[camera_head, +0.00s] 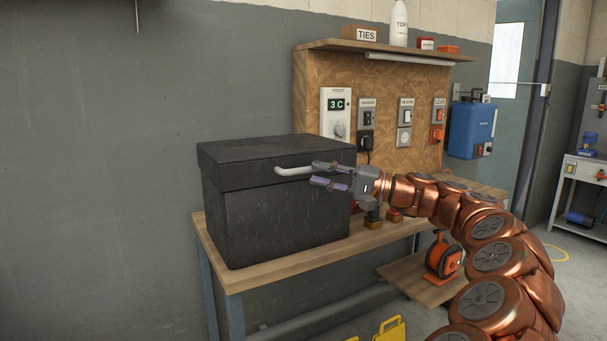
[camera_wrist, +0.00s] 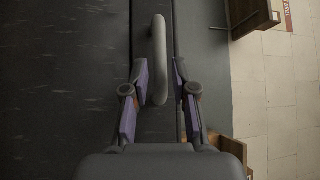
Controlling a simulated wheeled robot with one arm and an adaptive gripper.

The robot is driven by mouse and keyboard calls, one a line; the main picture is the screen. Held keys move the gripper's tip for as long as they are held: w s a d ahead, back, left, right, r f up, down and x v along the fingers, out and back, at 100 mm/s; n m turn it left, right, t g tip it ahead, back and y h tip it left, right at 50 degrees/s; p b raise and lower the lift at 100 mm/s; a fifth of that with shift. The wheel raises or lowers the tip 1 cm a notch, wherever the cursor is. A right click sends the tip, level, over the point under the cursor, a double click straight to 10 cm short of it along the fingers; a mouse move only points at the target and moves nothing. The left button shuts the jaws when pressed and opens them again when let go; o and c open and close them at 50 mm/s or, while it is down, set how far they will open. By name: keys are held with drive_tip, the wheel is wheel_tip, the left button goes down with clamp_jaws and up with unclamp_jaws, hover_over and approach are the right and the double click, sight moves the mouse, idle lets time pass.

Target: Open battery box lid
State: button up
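The black battery box (camera_head: 275,218) stands on the left end of the wooden workbench. Its lid (camera_head: 255,152) is down flat on the box. A light grey bar handle (camera_head: 293,171) sticks out from the lid's front; it also shows in the wrist view (camera_wrist: 159,50). My gripper (camera_head: 317,174) is at the front of the lid, at the handle's right end. In the wrist view, the fingers are apart, with the near end of the handle between them. Gaps show on both sides, so I cannot see a firm grip.
The workbench (camera_head: 285,268) has a pegboard-like back panel (camera_head: 380,85) with a display unit (camera_head: 336,112) and switches. An orange reel (camera_head: 443,257) sits on a lower shelf. A blue case (camera_head: 471,130) hangs at right. The wall above the box is clear.

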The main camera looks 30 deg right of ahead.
sight(309, 171)
drive_tip(key=shift+x, duration=2.3)
clamp_jaws()
